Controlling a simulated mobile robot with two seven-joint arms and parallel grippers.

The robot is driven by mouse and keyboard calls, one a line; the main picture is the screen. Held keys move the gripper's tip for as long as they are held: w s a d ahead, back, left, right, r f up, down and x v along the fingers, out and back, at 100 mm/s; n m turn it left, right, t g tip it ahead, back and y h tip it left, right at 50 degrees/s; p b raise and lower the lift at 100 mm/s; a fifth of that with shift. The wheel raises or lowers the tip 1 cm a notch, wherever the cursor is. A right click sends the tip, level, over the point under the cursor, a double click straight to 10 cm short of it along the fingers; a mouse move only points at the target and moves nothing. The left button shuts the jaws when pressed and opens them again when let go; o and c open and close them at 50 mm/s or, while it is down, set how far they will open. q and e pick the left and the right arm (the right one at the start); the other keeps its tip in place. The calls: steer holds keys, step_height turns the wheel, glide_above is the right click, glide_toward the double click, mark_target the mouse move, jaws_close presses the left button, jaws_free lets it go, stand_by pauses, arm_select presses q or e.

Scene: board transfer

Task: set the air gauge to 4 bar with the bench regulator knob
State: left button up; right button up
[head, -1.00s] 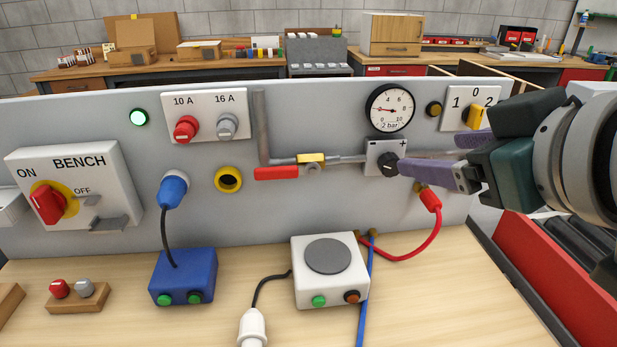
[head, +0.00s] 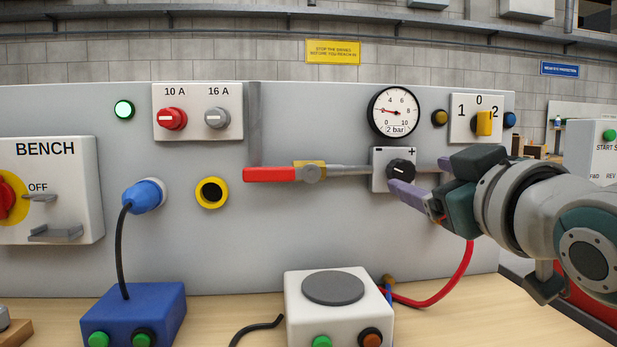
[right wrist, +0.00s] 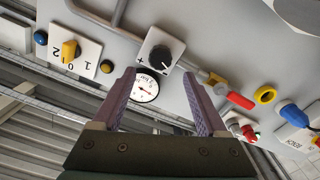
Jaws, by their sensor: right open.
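The air gauge (head: 395,112) is a round white dial with a black rim on the upright panel. Its label reads 2 bar and its red needle points left, near the 2. Below it is the black regulator knob (head: 401,171) on a light plate marked minus and plus. My right gripper (head: 418,175) is open, its purple fingers close to the knob at the right. In the right wrist view the knob (right wrist: 160,52) lies just beyond the open fingertips (right wrist: 158,76), and the gauge (right wrist: 146,88) shows between the fingers. I cannot tell whether a finger touches the knob. My left gripper is out of view.
A red-handled valve (head: 270,174) sits on the pipe left of the regulator. A yellow selector (head: 484,122) is at the upper right. A red hose (head: 455,277) hangs below my right gripper. A white box (head: 340,297) and a blue box (head: 134,315) stand on the bench.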

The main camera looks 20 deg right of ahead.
mark_target(404, 170)
steer(key=x, duration=0.6)
steer(key=shift+w+b, duration=0.1)
steer(key=shift+b, duration=0.2)
steer(key=shift+c, duration=0.2)
jaws_close()
